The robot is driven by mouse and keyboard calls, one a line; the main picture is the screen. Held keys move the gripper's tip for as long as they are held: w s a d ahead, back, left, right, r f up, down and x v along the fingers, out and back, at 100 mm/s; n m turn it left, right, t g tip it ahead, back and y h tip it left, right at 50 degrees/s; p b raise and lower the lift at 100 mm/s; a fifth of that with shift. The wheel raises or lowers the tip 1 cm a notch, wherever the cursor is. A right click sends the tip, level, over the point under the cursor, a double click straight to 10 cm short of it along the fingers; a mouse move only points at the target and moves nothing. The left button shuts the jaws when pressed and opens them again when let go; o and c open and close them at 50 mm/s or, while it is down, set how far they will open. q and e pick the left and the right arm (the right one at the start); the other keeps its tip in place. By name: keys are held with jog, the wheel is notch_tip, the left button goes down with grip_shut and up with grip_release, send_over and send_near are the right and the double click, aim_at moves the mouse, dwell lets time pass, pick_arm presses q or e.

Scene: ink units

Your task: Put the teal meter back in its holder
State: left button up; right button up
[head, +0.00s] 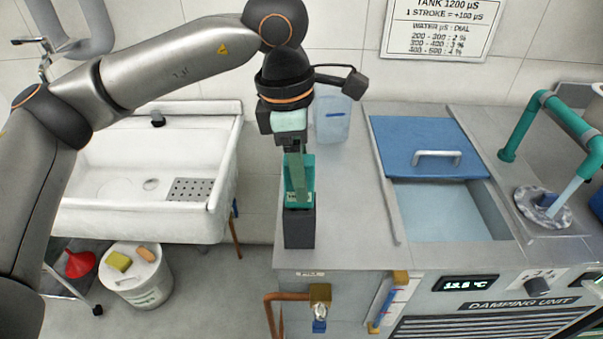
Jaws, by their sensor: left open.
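The teal meter (308,175) stands upright at the left part of the grey counter top. Its lower end meets the dark grey box-shaped holder (299,229), and it appears to sit in the holder's top; how deep I cannot tell. My left gripper (297,180) points down over the meter from above. Its jaws are open, with a finger in front of the meter's upper part, hiding some of it. Whether the finger touches the meter I cannot tell. My right gripper is out of view.
A clear beaker (332,118) stands behind the meter. A blue lid (428,146) with a handle partly covers the water tank (446,211) to the right. Teal pipework (548,105) rises at far right. A white sink (150,170) is at left, a bucket (138,279) below.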

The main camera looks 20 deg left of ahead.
pick_arm(q)
jog(key=r, duration=0.3)
jog(key=a+r, duration=0.1)
jog(key=r, duration=0.3)
jog(key=r+p, duration=0.1)
jog(key=r, duration=0.3)
jog(key=shift+s+a, duration=0.15)
jog(key=shift+s, duration=0.05)
jog(key=shift+f, duration=0.1)
